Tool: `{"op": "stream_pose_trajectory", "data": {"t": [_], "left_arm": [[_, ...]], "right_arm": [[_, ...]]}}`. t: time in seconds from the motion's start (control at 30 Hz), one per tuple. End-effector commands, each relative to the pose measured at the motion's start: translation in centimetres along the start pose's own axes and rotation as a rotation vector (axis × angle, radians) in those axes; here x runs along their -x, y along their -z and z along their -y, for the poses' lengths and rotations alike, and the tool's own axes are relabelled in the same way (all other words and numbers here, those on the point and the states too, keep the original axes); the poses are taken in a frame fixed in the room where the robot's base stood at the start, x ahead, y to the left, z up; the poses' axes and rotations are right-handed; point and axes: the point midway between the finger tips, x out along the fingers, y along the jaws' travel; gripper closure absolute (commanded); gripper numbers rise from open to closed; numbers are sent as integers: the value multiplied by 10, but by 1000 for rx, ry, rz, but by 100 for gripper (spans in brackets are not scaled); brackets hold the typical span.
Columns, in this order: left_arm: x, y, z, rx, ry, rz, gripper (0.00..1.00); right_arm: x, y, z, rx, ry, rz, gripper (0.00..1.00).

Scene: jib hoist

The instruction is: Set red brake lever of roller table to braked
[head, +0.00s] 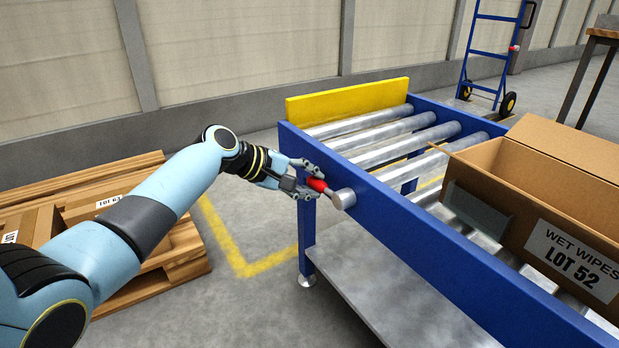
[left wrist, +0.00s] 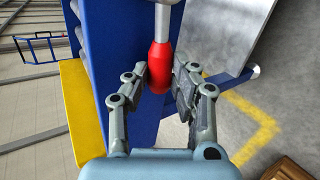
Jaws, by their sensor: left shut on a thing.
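The red brake lever (head: 316,184) sticks out from a grey round hub (head: 343,199) on the blue side rail of the roller table (head: 390,215). It points left and slightly up in the head view. My left gripper (head: 303,178) is shut on the lever's red grip. In the left wrist view the red grip (left wrist: 160,66) sits between the two fingers of the left gripper (left wrist: 162,82), with its metal rod running up out of the picture. My right gripper is not in view.
An open cardboard box (head: 535,225) labelled LOT 52 stands on the rollers. A yellow end plate (head: 345,101) closes the table's far end. Pallets with boxes (head: 95,215) lie at left. A blue hand truck (head: 490,55) stands behind.

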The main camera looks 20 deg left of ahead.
Motion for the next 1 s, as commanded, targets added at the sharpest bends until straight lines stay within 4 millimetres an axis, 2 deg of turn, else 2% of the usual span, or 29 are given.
{"op": "stream_pose_trajectory", "data": {"t": [0.33,0.8,1.0], "left_arm": [[-15,1,24,253,3,167,100],[-36,-13,55,621,4,413,100],[-41,-21,63,752,3,501,100]], "right_arm": [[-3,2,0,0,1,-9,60],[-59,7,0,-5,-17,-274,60],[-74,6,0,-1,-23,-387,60]]}}
